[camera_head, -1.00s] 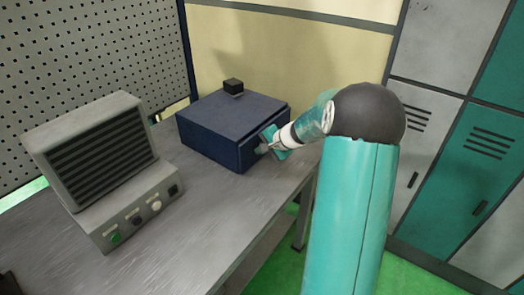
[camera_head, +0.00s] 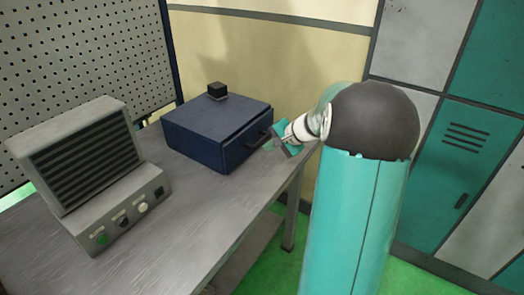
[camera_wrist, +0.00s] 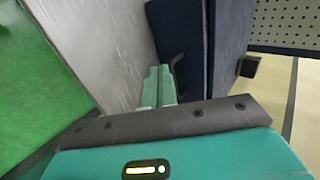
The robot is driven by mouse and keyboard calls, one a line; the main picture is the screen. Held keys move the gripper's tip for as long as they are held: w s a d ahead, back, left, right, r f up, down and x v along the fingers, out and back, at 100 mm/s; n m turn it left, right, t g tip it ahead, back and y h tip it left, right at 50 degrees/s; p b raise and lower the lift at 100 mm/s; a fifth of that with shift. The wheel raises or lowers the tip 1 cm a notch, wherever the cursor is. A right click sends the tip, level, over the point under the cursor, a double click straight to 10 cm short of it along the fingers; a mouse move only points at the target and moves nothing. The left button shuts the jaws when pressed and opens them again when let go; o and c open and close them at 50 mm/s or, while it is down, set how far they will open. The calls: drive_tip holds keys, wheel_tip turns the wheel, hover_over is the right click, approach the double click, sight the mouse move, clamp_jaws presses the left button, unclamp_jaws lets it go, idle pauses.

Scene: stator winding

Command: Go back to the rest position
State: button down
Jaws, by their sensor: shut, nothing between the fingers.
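My gripper (camera_head: 270,146) is just right of the front of a dark blue box (camera_head: 205,132) on the workbench, close to its dark handle (camera_head: 257,139). In the wrist view the two pale green fingers (camera_wrist: 158,86) lie side by side, shut with nothing between them. The box's front (camera_wrist: 180,30) and its handle (camera_wrist: 176,62) are right beside the fingertips there. The fingers appear apart from the handle, though the gap is small. The box looks closed, with a small black block (camera_head: 217,90) on top.
A grey workbench (camera_head: 190,215) carries a grey vented unit with buttons (camera_head: 85,155) at left. A perforated panel (camera_head: 70,60) stands behind. Lockers (camera_head: 455,160) are at right. Green floor (camera_wrist: 35,100) lies beyond the bench edge.

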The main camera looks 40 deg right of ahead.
drive_tip(key=s+a+r+n+g, duration=0.2)
drive_tip(key=s+a+r+n, duration=0.15)
drive_tip(key=a, duration=0.65)
drive_tip(key=s+a+r+n+g, duration=0.1)
drive_tip(key=s+a+r+n, duration=0.25)
drive_tip(key=a, duration=0.75)
drive_tip(key=s+a+r+n+h, duration=0.1)
drive_tip(key=s+a+n, duration=0.2)
drive_tip(key=s+a, duration=0.2)
drive_tip(key=s+a+r+n+h, duration=0.1)
drive_tip(key=s+a+n, duration=0.3)
drive_tip(key=s, duration=0.7)
drive_tip(key=shift+s+a+r+h, duration=0.35)
drive_tip(key=shift+a+r+h, duration=0.05)
drive_tip(key=shift+a+h, duration=0.2)
